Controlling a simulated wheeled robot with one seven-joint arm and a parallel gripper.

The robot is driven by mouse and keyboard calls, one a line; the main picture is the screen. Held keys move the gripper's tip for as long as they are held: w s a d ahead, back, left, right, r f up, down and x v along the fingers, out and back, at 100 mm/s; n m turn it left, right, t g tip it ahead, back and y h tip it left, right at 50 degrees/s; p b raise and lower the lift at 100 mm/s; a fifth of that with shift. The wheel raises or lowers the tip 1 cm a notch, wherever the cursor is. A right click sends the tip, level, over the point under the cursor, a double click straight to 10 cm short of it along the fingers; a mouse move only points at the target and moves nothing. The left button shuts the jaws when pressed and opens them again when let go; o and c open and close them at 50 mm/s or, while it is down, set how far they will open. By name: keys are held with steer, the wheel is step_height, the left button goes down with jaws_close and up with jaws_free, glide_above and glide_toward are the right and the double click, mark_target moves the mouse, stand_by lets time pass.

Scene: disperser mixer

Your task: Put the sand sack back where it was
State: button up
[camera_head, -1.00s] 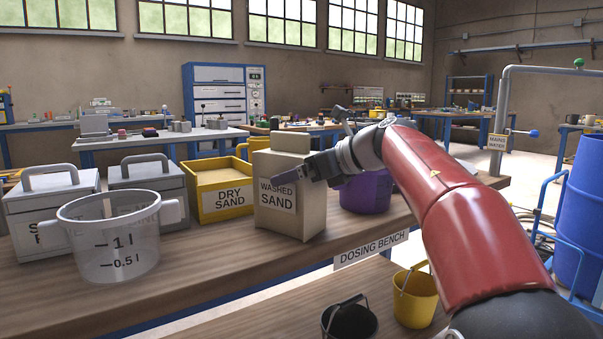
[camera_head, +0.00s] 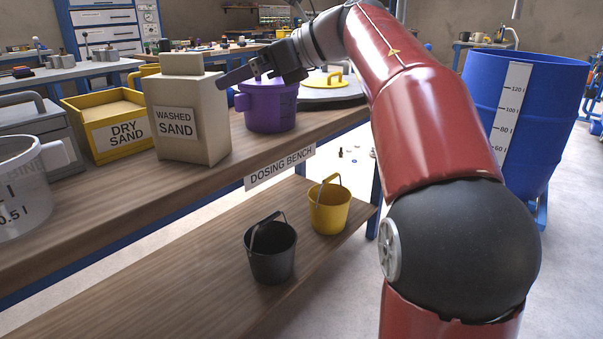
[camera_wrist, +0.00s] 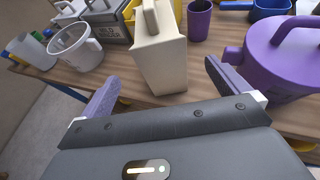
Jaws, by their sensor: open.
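The sand sack (camera_head: 187,112) is a beige block-shaped bag labelled "WASHED SAND". It stands upright on the dosing bench (camera_head: 200,190), between the yellow dry sand box and the purple pot. In the wrist view the sack (camera_wrist: 160,65) stands ahead of the fingers, left of the purple pot. My gripper (camera_head: 238,78) is just right of the sack in the head view. In the wrist view my gripper (camera_wrist: 160,85) has its purple fingers spread wide, with nothing between the tips. The sack looks apart from the fingers.
A purple pot (camera_head: 270,108) stands close to my gripper. Left of the sack are the yellow dry sand box (camera_head: 120,145) and a clear measuring jug (camera_head: 22,200). A black bucket (camera_head: 272,258) and a yellow bucket (camera_head: 330,212) stand on the lower shelf. A blue barrel (camera_head: 545,120) stands at right.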

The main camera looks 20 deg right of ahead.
step_height(320, 180, up, 8)
steer(key=m+t, duration=0.8)
steer(key=m, duration=0.2)
steer(key=s+d+f+m+t+h, duration=0.25)
steer(key=d+m+t+h, duration=0.35)
steer(key=m, duration=0.8)
steer(key=s+d+f+m+g+h, duration=0.55)
steer(key=f+m+h, duration=0.25)
steer(key=f+m, duration=0.3)
steer(key=s+a+f+m+g+y, duration=0.1)
steer(key=s+f+m+g, duration=0.4)
steer(key=s+f, duration=0.5)
steer(key=s+a+f+m+g+y, duration=0.1)
steer(key=s+a+f+m+g, duration=0.3)
steer(key=f, duration=1.2)
steer(key=s+m+g, duration=0.1)
steer(key=s+m, duration=0.2)
steer(key=s, duration=0.3)
steer(key=shift+s+f+y, duration=0.2)
steer(key=shift+f+y, duration=0.15)
steer(key=shift+y, duration=0.05)
